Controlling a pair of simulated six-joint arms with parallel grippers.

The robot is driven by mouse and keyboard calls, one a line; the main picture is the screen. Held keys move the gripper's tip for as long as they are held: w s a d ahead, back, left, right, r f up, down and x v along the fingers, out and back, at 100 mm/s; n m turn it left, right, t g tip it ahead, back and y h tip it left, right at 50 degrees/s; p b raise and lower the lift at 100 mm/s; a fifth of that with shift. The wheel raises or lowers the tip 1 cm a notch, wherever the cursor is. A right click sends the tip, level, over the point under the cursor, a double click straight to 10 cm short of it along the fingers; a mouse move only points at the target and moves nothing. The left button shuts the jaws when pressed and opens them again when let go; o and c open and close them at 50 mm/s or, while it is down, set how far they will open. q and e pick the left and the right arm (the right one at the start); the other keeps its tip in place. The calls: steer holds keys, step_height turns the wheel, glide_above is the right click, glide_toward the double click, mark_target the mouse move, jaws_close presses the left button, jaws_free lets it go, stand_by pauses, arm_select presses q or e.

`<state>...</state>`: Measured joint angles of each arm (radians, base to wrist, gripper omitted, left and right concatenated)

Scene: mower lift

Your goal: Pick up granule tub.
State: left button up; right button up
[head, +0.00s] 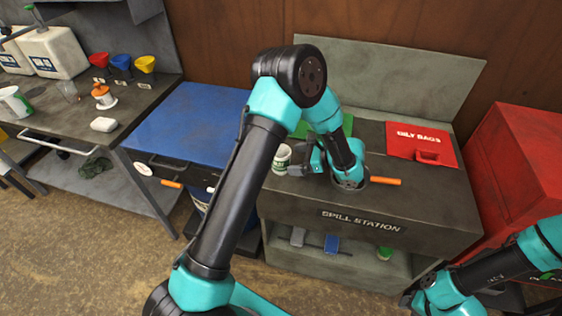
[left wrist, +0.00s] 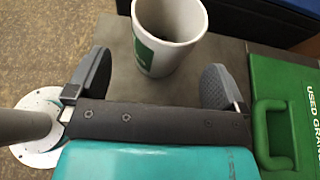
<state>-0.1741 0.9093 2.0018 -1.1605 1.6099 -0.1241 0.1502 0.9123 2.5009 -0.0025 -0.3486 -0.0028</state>
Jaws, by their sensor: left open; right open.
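A white open-topped tub with a green label (head: 282,158) stands upright on the spill station bench, near its left edge.
A green lid marked "USED GRAN..." (left wrist: 268,132) lies right of the tub in the wrist view. An orange handle (head: 385,181) lies by my left wrist. A blue-topped chest (head: 190,122) stands left.

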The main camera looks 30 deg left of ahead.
arm_select(q)
steer(key=x, duration=0.4)
steer(key=shift+a+f, duration=0.3)
steer(key=shift+c, duration=0.2)
steer(key=c, duration=1)
steer(key=shift+r, duration=0.1)
steer(key=shift+r, duration=0.5)
step_height(320, 180, up, 2)
steer(key=shift+r, duration=0.15)
steer(key=s+d+r, duration=0.1)
steer(key=s+d, duration=0.7)
steer(key=s, duration=0.6)
steer(key=shift+r, duration=0.25)
